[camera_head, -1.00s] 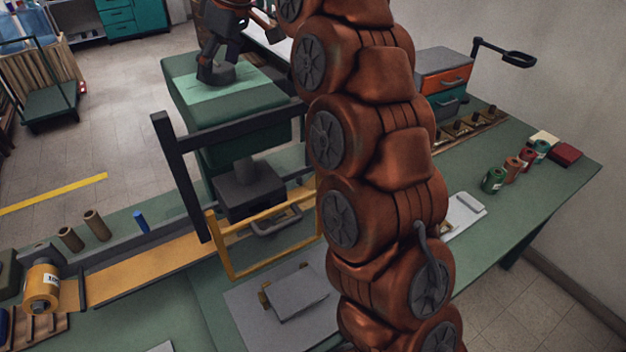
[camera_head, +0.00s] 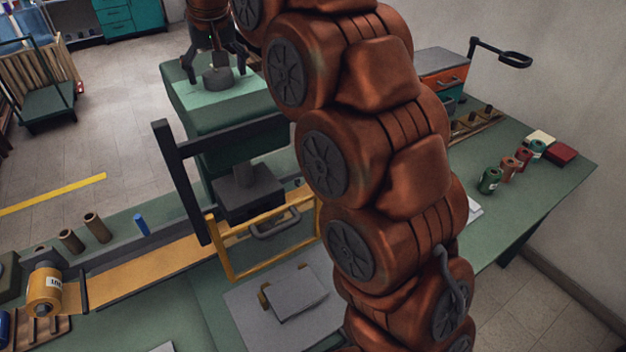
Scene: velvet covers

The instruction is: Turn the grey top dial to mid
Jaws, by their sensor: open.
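The grey top dial (camera_head: 218,80) is a short round knob on the light green top plate of the green press-like machine (camera_head: 225,130). My gripper (camera_head: 216,68) points down over the dial, with its dark fingers spread open. One finger is to the left of the dial and another to the right. I cannot tell whether either finger touches it. The dial's pointer or setting marks are too small to make out.
A dark frame (camera_head: 180,180) and a yellow guard (camera_head: 222,250) stand before the machine. Several spools (camera_head: 490,181) stand on the right of the green bench. My arm hides much of the middle. Left of the machine's top is open space.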

